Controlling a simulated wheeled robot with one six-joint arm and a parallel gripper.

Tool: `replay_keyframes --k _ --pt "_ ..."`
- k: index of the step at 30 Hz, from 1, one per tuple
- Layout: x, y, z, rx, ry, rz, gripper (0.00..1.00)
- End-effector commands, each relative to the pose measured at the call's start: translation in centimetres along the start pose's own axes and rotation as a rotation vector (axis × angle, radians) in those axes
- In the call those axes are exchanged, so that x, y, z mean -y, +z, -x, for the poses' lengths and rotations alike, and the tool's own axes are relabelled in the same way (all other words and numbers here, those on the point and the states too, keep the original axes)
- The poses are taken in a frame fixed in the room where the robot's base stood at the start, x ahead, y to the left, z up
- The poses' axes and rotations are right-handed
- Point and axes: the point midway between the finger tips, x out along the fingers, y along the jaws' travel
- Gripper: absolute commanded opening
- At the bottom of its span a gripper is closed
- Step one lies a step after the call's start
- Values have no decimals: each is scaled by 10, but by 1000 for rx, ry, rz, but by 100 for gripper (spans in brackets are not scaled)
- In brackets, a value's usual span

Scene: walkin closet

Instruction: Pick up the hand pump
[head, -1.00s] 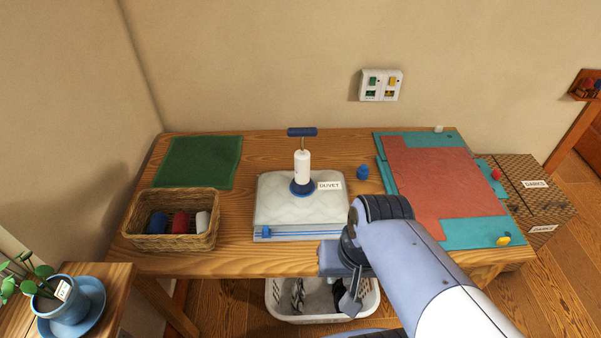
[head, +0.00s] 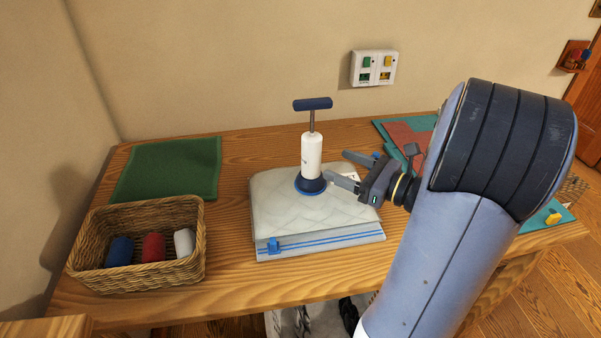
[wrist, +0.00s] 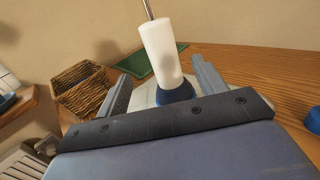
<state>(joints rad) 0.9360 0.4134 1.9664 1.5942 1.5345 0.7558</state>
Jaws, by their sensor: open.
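The hand pump (head: 312,155) stands upright on the quilted duvet bag (head: 290,215). It has a white barrel, a dark blue T-handle on a thin metal rod, and a blue base. My gripper (head: 336,166) is open, just right of the pump's lower barrel, with its fingers pointing left toward it. In the wrist view, the pump's white barrel (wrist: 161,52) stands ahead, between the directions of the two fingers (wrist: 160,82). The fingers do not appear to touch it. The duvet label is mostly hidden behind my gripper.
A wicker basket (head: 190,262) with blue, red and white rolls stands at the left of the wooden table. A green mat (head: 170,168) lies behind it. A teal board with a red sheet (head: 405,135) is at the right, partly hidden by my arm. A switch panel (head: 374,68) is on the wall.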

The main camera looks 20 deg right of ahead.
Motion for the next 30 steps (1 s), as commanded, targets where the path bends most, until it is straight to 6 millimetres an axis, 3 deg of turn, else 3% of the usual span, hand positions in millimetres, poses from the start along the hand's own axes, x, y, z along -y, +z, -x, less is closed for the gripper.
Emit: replay_keyframes --k 30 --pt "3 8 -104 10 -8 -6 67"
